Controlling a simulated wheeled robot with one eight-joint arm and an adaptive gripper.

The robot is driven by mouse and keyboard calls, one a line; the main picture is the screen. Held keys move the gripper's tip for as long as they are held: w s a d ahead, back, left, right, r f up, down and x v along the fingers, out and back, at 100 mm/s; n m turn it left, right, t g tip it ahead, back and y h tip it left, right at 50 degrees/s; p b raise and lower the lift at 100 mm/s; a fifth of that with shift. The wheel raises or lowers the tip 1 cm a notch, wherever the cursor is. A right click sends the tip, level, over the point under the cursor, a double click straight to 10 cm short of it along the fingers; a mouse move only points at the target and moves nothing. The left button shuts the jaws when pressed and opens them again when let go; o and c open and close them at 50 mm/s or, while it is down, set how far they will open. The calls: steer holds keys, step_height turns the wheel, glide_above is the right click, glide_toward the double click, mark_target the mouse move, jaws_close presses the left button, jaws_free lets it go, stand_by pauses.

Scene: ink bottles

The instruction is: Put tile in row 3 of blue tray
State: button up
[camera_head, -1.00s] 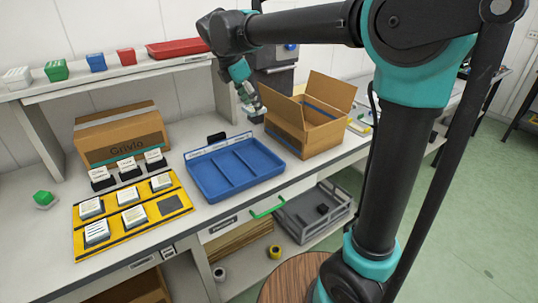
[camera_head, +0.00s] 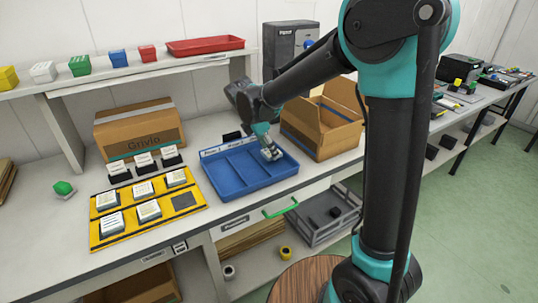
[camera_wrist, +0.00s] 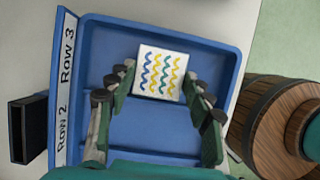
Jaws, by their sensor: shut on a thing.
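The tile (camera_wrist: 160,73) is white with wavy yellow and blue lines. My gripper (camera_wrist: 160,80) is shut on it, with a finger at its left and right edges in the wrist view. In the head view my gripper (camera_head: 269,150) is over the right compartment of the blue tray (camera_head: 228,181). In the wrist view the tile is over the compartment beside the "Row 3" label (camera_wrist: 68,55); the "Row 2" label (camera_wrist: 62,128) is below it. I cannot tell whether the tile touches the tray floor.
An open cardboard box (camera_head: 322,125) stands just right of the tray. A yellow board (camera_head: 128,218) with several white-topped pieces lies to its left. A closed carton (camera_head: 138,132) is behind the board.

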steer(key=shift+f, duration=1.35)
steer(key=shift+f, duration=0.1)
steer(key=o, duration=1.2)
steer(key=shift+o, duration=0.2)
